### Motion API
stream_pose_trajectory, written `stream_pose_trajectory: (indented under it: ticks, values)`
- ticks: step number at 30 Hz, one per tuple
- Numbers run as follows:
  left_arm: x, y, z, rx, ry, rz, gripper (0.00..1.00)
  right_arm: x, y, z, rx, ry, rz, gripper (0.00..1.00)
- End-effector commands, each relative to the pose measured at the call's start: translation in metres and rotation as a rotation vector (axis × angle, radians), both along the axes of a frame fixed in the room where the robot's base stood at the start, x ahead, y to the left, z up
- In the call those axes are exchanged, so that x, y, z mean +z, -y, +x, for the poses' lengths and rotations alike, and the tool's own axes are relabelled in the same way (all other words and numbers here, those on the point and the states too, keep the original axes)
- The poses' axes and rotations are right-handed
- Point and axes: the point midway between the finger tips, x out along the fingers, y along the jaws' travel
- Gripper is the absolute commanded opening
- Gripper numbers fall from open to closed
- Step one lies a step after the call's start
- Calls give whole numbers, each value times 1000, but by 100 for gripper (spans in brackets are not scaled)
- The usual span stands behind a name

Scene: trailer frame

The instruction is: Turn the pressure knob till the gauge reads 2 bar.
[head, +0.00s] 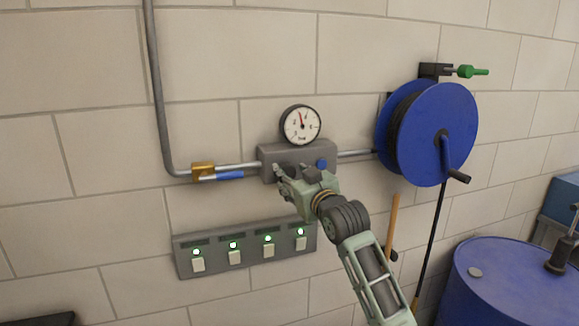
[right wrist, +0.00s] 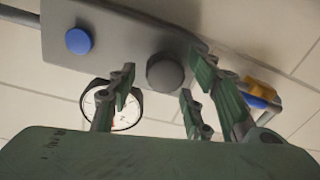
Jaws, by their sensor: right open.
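The round white pressure gauge (head: 301,126) sits on top of a grey regulator box (head: 268,153) on the wall. Its red needle points up, slightly left; the numbers are too small to read. My right gripper (head: 286,180) is at the box's front and covers the knob in the head view. In the right wrist view the dark round knob (right wrist: 165,73) shows uncovered between and beyond the open fingers (right wrist: 163,88), with no clear contact. The gauge (right wrist: 128,112) shows there partly behind a finger. My left gripper is not in view.
A blue button (head: 321,164) is on the box's right. A pipe with a yellow and blue valve (head: 204,172) runs left. Below is a panel of several lit switches (head: 216,257). A blue hose reel (head: 455,115) and blue drum (head: 490,290) stand right.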

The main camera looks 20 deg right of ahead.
Motion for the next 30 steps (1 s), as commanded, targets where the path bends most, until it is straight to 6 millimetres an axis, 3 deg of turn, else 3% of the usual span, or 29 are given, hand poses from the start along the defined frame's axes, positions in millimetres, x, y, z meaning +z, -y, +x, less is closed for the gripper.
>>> stream_pose_trajectory:
  ticks: [7,17,30]
  values:
    - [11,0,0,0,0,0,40,1,-2,21,0,0,2,46]
    - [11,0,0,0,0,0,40,0,-2,23,0,1,1,46]
    - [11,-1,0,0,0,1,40,0,-1,23,-2,1,1,8]
